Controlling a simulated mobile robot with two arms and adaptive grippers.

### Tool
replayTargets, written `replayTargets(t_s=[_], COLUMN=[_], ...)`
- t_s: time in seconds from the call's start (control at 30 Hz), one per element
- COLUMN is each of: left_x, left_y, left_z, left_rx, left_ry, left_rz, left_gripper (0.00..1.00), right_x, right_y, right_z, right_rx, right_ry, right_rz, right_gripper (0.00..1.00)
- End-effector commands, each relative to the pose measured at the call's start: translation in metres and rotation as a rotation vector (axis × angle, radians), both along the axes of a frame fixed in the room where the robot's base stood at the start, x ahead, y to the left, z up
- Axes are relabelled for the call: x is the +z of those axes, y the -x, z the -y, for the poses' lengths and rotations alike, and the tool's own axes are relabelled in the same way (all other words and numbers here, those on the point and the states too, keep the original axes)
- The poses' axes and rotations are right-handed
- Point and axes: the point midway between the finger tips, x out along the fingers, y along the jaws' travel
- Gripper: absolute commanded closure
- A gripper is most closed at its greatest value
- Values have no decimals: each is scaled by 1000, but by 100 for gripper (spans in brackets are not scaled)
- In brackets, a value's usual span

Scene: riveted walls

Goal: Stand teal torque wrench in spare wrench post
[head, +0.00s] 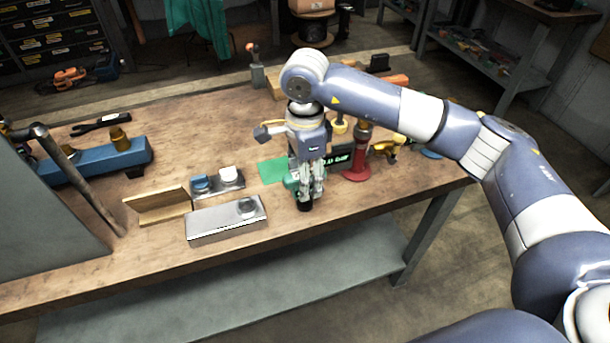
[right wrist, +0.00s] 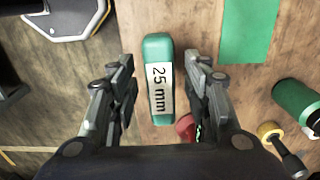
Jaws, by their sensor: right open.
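A teal block-like body (right wrist: 158,60) with a white "25 mm" label shows between the fingers in the right wrist view. I take it to be part of the teal torque wrench; teal also shows beside the fingers in the head view (head: 291,183). My right gripper (head: 308,198) is low over the front middle of the bench. In the wrist view its two fingers (right wrist: 160,95) are open, one on each side of the teal body, with gaps visible. The wrench's lower part is hidden. I cannot tell which stand is the spare wrench post. My left gripper is not in view.
A silver block (head: 222,224) and a wooden angled piece (head: 160,205) are left of the gripper. A red stand (head: 356,167) is close on its right. A green mat (head: 271,171) lies behind left. A blue tool (head: 95,160) is at far left.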

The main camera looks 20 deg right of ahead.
Motion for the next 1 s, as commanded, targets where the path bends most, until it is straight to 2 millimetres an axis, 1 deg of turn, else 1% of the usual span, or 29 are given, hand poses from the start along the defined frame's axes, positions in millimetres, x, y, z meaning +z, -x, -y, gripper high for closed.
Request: replayTargets(t_s=[0.17,0.4,0.5,0.6,0.7,0.8,1.0], left_x=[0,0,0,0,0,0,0], left_y=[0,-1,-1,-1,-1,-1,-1], left_z=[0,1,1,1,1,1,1], left_rx=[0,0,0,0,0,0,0], left_ry=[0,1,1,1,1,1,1], left_rz=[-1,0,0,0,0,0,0], left_gripper=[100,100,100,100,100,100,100], right_x=[20,72,91,106,115,120,121], right_y=[-1,-1,-1,-1,-1,-1,0], right_z=[0,-1,-1,0,0,0,0], right_rx=[-1,1,-1,-1,-1,-1,0], right_ry=[-1,-1,-1,-2,-1,-1,-1], right_rz=[6,7,6,5,5,3,3], right_gripper=[55,55,55,55,55,55,55])
